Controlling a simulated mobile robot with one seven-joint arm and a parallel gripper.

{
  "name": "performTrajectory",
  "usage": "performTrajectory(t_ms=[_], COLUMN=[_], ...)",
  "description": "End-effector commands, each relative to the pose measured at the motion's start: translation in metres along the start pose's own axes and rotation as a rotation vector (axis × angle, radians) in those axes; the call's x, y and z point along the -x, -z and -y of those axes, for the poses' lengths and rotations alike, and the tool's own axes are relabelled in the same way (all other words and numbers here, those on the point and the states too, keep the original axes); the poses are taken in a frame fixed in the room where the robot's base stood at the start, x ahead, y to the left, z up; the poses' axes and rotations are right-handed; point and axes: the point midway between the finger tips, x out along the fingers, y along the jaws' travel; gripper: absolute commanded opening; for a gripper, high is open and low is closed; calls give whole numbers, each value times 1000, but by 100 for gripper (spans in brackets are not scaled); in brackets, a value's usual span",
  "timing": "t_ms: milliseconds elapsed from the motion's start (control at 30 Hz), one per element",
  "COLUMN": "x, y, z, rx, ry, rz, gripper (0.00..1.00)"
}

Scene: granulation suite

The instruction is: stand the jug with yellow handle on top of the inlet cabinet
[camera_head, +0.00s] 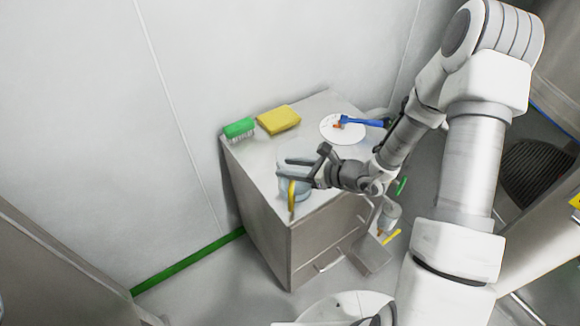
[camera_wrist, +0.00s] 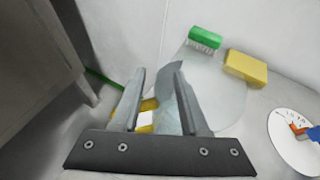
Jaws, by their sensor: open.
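The jug with yellow handle (camera_head: 297,190) is a clear, bluish vessel standing on the cabinet top (camera_head: 262,160) near its front left corner. Its yellow handle (camera_head: 291,202) faces the front. I take this grey cabinet with drawers to be the inlet cabinet; no label is readable. My gripper (camera_head: 283,168) is open over the jug, with its fingers overlapping the jug in the head view. In the wrist view, the yellow handle (camera_wrist: 149,104) shows between the fingers (camera_wrist: 158,75), and the clear body (camera_wrist: 215,85) spreads to the right. I cannot tell whether the fingers touch it.
A green brush (camera_head: 239,128) and yellow sponge (camera_head: 278,120) lie at the back of the top. A white disc (camera_head: 343,129) with a blue-handled tool (camera_head: 365,122) lies to the right. Walls stand close behind and left. Small items hang at the cabinet's right side.

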Motion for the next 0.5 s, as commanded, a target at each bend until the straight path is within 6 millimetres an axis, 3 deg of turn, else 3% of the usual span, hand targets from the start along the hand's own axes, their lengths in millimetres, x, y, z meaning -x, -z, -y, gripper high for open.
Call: performTrajectory(t_ms=[233, 500], x=[8, 64], y=[-2, -2], z=[1, 2], rx=[1, 0], ry=[2, 6], rz=[-1, 0], gripper=[44, 44])
